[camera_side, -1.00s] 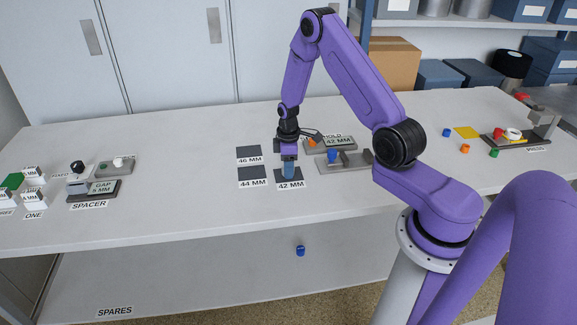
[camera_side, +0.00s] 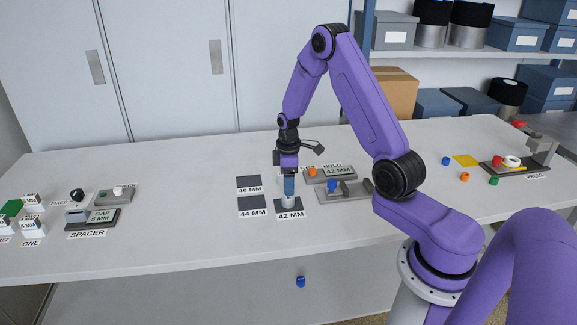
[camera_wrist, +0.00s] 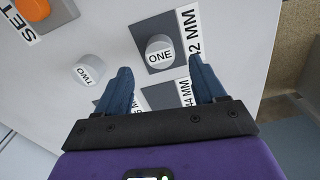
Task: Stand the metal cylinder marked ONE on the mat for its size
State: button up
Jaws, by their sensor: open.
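The metal cylinder marked ONE (camera_wrist: 160,52) stands upright on the dark 42 MM mat (camera_wrist: 140,30), its marked top facing up. In the side view the pale cylinder (camera_side: 288,201) shows on the 42 MM mat (camera_side: 298,204), directly below my fingers. My gripper (camera_side: 289,194) points down with its blue fingers just above the cylinder. In the wrist view my gripper (camera_wrist: 158,80) is open, its fingers spread wide and apart from the cylinder.
The 44 MM mat (camera_side: 252,203) and 46 MM mat (camera_side: 249,181) lie to the left. A cylinder marked TWO (camera_wrist: 88,68) stands nearby in the wrist view. A grey fixture (camera_side: 352,192) is close on the right.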

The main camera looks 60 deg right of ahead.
notch_tip(320, 180, up, 6)
jog(key=s+a+r+n, duration=0.1)
jog(key=s+a+r, duration=0.35)
jog(key=a, duration=0.45)
jog(key=s+a+r+n, duration=0.1)
jog(key=s+a+r, duration=0.3)
jog(key=a, duration=0.5)
jog(key=s+a+r+n, duration=0.1)
jog(key=s, duration=0.9)
jog(key=s+a+r+n, duration=0.1)
jog(key=s+n, duration=0.1)
jog(key=s, duration=0.9)
jog(key=shift+s+a+r, duration=0.2)
jog(key=shift+a+r, duration=0.05)
jog(key=shift+r, duration=0.15)
